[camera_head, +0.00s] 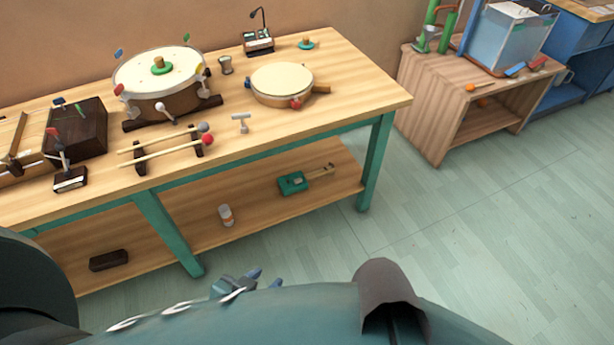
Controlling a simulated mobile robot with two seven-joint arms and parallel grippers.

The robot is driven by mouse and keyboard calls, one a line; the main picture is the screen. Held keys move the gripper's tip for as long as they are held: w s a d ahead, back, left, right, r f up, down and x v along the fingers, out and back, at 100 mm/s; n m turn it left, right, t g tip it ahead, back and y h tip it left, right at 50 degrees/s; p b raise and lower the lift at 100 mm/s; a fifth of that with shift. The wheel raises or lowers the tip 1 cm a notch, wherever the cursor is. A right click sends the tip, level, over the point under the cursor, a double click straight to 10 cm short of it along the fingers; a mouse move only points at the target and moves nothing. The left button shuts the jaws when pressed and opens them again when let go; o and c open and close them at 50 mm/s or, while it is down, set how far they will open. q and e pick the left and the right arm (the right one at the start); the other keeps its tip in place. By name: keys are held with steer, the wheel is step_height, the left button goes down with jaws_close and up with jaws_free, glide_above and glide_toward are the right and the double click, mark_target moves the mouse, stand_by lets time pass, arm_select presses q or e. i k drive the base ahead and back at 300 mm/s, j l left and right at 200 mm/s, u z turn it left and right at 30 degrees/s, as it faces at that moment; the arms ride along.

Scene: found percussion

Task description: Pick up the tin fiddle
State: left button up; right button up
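What looks like the tin fiddle (293,184), a small green tin body with a thin wooden neck pointing right, lies on the lower shelf of the workbench toward its right end. My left gripper (266,277) is low in the picture, in front of the bench and apart from the fiddle. Its two bluish fingertips show with a gap between them and nothing visible in it. My own arm hides part of the gripper. My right gripper is not in view.
The wooden workbench (350,88) has green legs and carries a large drum (150,102), a frame drum (275,98) and mallets. The lower shelf also holds a small bottle (226,215) and a dark block (109,260). A wooden side table (430,110) stands right. The floor between is clear.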

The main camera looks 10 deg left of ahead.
mark_target(308, 178)
steer(key=i+l, duration=0.2)
steer(key=l, duration=0.15)
steer(key=i+l+u, duration=0.1)
steer(key=l, duration=0.25)
steer(key=i+l, duration=0.25)
steer(key=l+u, duration=0.05)
steer(key=l, duration=0.05)
